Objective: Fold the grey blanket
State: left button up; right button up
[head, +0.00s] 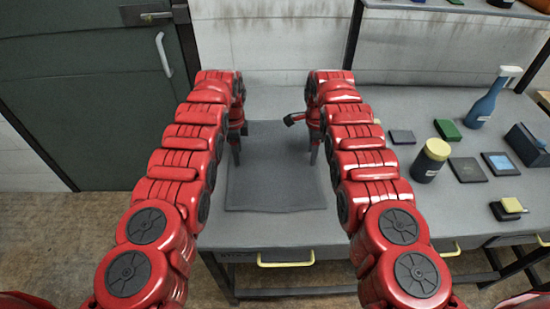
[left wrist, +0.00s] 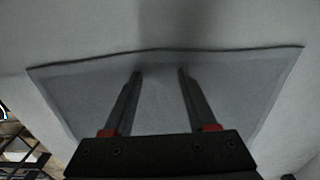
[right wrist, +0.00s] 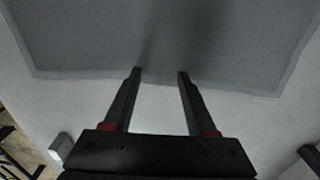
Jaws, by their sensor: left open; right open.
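The grey blanket (head: 276,186) lies flat on the grey table between my two arms, its front edge slightly wavy. Its far part is partly hidden by my arms. My left gripper (head: 236,150) points down over the blanket's left side, open and empty. In the left wrist view its two fingers (left wrist: 160,75) are apart over the blanket (left wrist: 90,85), short of a wavy edge. My right gripper (head: 313,152) points down at the blanket's right side, open and empty. In the right wrist view its fingertips (right wrist: 160,72) are apart near an edge of the blanket (right wrist: 90,45). Contact cannot be told.
On the right of the table (head: 270,233) stand a yellow-lidded jar (head: 430,160), a blue spray bottle (head: 488,100), a green block (head: 447,130) and several small flat items. A white wall is behind, a dark green door (head: 90,90) at left. The table front is clear.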

pick_arm(q)
jog(key=shift+f, duration=0.25)
pick_arm(e)
jog(key=shift+f, duration=0.25)
pick_arm(q)
jog(key=shift+c, duration=1.3)
pick_arm(e)
jog(key=shift+r, duration=0.1)
jog(key=shift+c, duration=1.3)
pick_arm(q)
grip_shut()
pick_arm(e)
grip_shut()
pick_arm(q)
jog(key=shift+r, duration=0.15)
pick_arm(e)
jog(key=shift+r, duration=0.1)
